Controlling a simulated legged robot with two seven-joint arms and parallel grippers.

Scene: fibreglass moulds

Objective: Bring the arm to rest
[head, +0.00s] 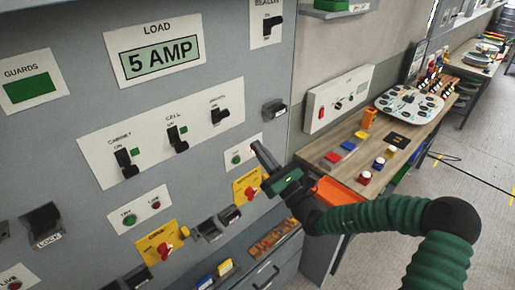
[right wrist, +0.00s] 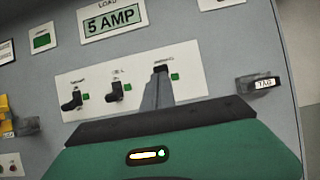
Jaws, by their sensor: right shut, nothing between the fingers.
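My right arm, in green ribbed sleeving, comes in from the lower right in the head view. Its gripper (head: 257,149) is shut and empty, in front of the grey control cabinet (head: 75,110), right of and below the switch plate (head: 95,158). In the right wrist view the shut fingers (right wrist: 158,82) point up at the same plate (right wrist: 92,90) and partly cover its third switch. I cannot tell whether the fingertips touch the cabinet. My left gripper is not in view.
The cabinet carries black switches, a "5 AMP" display (head: 160,56), a yellow plate with a red knob (head: 163,246) and protruding holders (head: 43,222). A wooden bench (head: 325,150) with coloured blocks and a control board (head: 410,104) stands right. Floor is open at far right.

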